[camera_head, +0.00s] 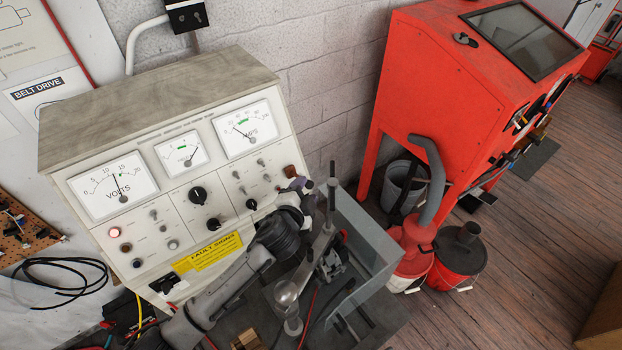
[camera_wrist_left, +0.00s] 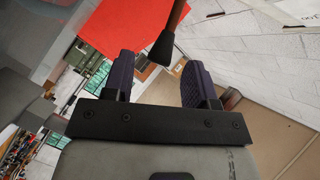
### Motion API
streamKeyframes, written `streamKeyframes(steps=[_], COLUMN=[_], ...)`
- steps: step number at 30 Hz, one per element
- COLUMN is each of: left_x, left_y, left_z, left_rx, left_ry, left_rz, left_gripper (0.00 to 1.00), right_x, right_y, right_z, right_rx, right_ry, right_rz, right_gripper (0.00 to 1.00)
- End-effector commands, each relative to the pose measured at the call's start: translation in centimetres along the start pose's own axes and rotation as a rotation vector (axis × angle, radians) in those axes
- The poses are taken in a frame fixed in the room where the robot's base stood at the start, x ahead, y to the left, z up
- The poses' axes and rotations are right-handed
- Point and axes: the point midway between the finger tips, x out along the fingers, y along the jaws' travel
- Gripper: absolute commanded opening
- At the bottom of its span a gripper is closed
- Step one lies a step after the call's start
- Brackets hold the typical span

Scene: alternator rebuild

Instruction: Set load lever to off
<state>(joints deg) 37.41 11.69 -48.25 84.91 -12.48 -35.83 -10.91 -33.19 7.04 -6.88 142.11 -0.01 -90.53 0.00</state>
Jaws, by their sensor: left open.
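The white test bench panel (camera_head: 185,190) fills the left of the head view, with meters, knobs and small switches. My left gripper (camera_head: 299,190) is at the panel's right edge, fingers apart. A small brown knob (camera_head: 291,171) shows right beside its fingertips; it looks like the load lever's end, but its position is hidden. In the left wrist view, my left gripper (camera_wrist_left: 160,80) has open fingers. A brown-shafted lever with a black end (camera_wrist_left: 163,47) shows between and beyond them. I cannot tell whether they touch it. My right gripper is not in view.
A clamp with an upright rod (camera_head: 332,190) and a clear guard (camera_head: 365,250) stand close to the right of my left gripper. A red cabinet (camera_head: 440,90) and red buckets (camera_head: 458,262) are further right. Black cable (camera_head: 65,275) lies at left.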

Motion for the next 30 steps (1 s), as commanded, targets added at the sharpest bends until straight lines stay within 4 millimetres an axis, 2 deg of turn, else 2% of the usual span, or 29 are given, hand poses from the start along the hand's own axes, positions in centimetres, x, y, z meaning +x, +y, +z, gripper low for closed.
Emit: streamKeyframes(steps=[6, 12, 28, 30], left_x=[2.8, 4.3, 5.0, 5.0], left_y=[-0.1, 0.0, 0.0, 0.0], left_z=[0.0, 0.0, 0.0, 0.0], left_rx=[-0.001, -0.001, -0.001, -0.001], left_ry=[-0.001, 0.0, 0.001, 0.0], left_rz=[0.0, -0.001, 0.0, 0.0], left_gripper=[0.52, 0.52, 0.52, 0.46], right_x=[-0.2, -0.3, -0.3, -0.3], right_y=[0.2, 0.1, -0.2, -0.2], right_z=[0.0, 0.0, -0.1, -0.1], right_rx=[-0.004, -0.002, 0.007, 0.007], right_ry=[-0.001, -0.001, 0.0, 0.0], right_rz=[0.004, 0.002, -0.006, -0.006], right_gripper=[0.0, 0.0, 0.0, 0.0])
